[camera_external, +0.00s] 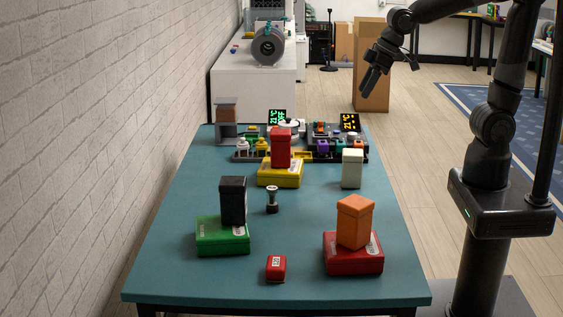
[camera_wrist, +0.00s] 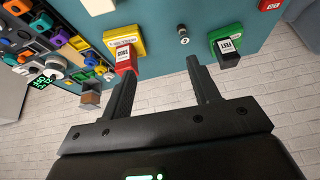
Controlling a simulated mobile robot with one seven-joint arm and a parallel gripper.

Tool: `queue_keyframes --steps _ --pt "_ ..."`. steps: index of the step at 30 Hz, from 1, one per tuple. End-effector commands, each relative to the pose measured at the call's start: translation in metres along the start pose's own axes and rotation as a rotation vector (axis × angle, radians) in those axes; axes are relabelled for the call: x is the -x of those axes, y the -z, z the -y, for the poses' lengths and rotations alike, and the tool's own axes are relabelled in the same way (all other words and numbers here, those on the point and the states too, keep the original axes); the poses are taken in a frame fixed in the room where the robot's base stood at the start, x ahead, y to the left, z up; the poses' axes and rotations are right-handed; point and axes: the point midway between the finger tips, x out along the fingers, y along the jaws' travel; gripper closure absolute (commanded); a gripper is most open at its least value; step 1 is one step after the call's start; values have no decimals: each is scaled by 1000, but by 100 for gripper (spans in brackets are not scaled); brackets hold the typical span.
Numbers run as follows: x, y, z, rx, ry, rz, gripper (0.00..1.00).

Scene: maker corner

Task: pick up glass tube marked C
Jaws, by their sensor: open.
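A small upright tube (camera_external: 272,199) with a pale top and a dark lower part stands on the teal table between the green and yellow boxes. It is likely the glass tube, but I cannot read its mark. It also shows small in the wrist view (camera_wrist: 184,36), near the top centre, beyond the fingertips and touching neither. My gripper (camera_external: 369,84) hangs high beyond the table's back right, well away from the tube. In the wrist view my gripper (camera_wrist: 160,66) has its two fingers wide apart with nothing between them.
Around the tube are a green box (camera_external: 222,242) under a black block (camera_external: 233,200), a yellow box (camera_external: 280,175) under a red block (camera_external: 281,147), and a red box (camera_external: 353,259) under an orange block (camera_external: 354,222). A white block (camera_external: 352,168) stands right; electronics fill the back.

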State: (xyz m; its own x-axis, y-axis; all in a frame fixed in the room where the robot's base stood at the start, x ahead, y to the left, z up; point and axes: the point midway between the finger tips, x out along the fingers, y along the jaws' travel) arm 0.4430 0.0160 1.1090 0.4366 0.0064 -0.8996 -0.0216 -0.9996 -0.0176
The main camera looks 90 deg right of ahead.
Motion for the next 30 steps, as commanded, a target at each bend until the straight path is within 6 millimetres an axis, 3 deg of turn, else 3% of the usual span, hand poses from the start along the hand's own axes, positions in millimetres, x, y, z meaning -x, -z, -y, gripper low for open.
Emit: queue_keyframes --steps 6,15,24,30 --pt "-60 47 15 -4 -3 24 45" --pt "-159 94 39 -7 -11 44 45" --pt "-256 113 64 0 -17 57 45" --pt "-284 114 70 1 -19 60 45"
